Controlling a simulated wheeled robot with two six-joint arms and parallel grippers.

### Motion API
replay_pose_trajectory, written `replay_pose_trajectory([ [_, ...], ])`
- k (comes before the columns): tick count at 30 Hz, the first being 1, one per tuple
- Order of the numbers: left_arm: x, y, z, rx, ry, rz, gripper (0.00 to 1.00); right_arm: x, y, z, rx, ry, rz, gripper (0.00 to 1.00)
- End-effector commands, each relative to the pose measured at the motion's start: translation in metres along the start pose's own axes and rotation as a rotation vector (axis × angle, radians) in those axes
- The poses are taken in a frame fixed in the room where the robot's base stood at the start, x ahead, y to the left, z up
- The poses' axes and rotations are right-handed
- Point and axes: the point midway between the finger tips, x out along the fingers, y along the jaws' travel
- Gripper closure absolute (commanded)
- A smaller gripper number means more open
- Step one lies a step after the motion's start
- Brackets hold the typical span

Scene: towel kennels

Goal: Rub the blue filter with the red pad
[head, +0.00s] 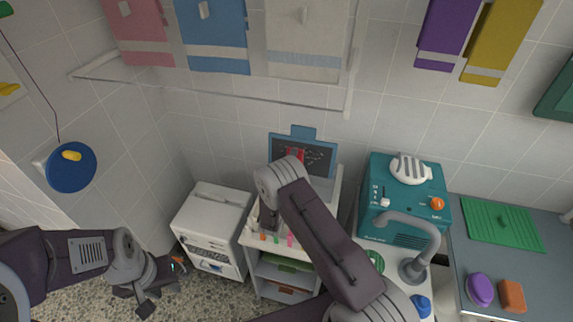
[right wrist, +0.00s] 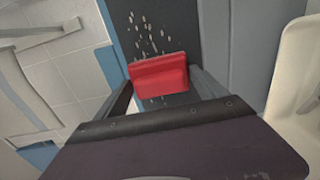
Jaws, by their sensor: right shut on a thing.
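The blue filter (head: 318,154) stands upright at the back of a white cart, a dark panel in a blue frame with a tab on top. Pale specks dot its face. In the right wrist view the filter (right wrist: 148,33) fills the upper middle. My right gripper (right wrist: 160,78) is shut on the red pad (right wrist: 158,70), which is in front of the filter's speckled face; I cannot tell whether they touch. In the head view the pad (head: 294,155) shows at the filter's left part, and my right arm hides the gripper. My left gripper (head: 163,288) is open and empty, low at the left.
A white cabinet (head: 212,218) stands left of the cart (head: 270,272), which holds small coloured items. A teal machine (head: 405,200) and a grey tap-like arm (head: 415,265) are to the right. A towel rail (head: 220,95) runs along the tiled wall above.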

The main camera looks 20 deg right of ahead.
Motion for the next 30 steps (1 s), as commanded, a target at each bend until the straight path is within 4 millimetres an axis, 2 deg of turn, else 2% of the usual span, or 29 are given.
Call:
replay_pose_trajectory([
  [5,-0.001,0.000,0.000,0.000,0.000,0.000,0.69,0.000,0.000,0.004,-0.001,-0.002,0.000,0.51],
  [13,-0.004,0.000,-0.001,0.000,0.000,0.000,0.69,-0.001,0.000,0.031,-0.001,-0.003,0.000,0.51],
  [23,-0.004,0.000,-0.001,0.000,0.000,0.000,0.69,-0.001,0.000,0.038,-0.001,-0.002,0.000,0.51],
  [30,-0.006,0.000,-0.001,0.000,0.000,0.000,0.69,0.001,0.000,0.063,-0.001,-0.004,-0.001,0.51],
])
